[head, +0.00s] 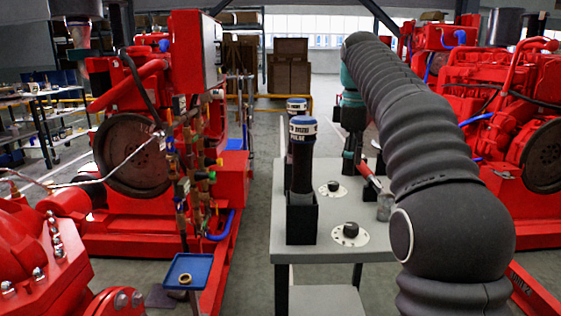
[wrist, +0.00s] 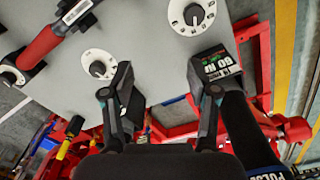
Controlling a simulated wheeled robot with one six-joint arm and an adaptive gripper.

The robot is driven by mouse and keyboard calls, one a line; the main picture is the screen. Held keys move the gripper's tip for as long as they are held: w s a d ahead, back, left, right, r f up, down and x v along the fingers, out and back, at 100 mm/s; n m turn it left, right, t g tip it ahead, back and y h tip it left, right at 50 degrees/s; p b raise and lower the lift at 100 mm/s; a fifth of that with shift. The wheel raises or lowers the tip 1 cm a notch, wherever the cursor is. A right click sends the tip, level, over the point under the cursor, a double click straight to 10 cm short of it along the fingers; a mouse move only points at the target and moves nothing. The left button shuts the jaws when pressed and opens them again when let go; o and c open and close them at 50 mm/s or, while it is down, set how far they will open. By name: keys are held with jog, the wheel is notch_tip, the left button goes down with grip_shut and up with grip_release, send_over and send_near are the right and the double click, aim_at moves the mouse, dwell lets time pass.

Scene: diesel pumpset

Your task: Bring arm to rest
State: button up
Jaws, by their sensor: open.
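My gripper (head: 350,152) hangs at the table's far right part in the head view, partly behind the arm. In the wrist view my gripper (wrist: 165,90) has its two dark fingers well apart, with nothing between them but a view of the table edge and floor.
Two black tools with blue-and-white caps (head: 303,127) stand in holders on the table. Red engines (head: 140,160) flank the table on both sides. A blue tray (head: 188,268) is at lower left. Floor beyond is clear.

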jog(key=s+f+m+t, duration=0.2)
jog(key=s+f+m, duration=0.15)
jog(key=s, duration=0.45)
jog(key=s+f+m+t, duration=0.1)
jog(key=s+f+m, duration=0.25)
jog(key=s, duration=0.45)
jog(key=s+f+m+t, duration=0.2)
jog(key=s+f+m, duration=0.3)
jog(key=s+f, duration=0.8)
jog(key=shift+s+f+m, duration=0.3)
jog(key=shift+f, duration=0.35)
jog(key=shift+a, duration=0.1)
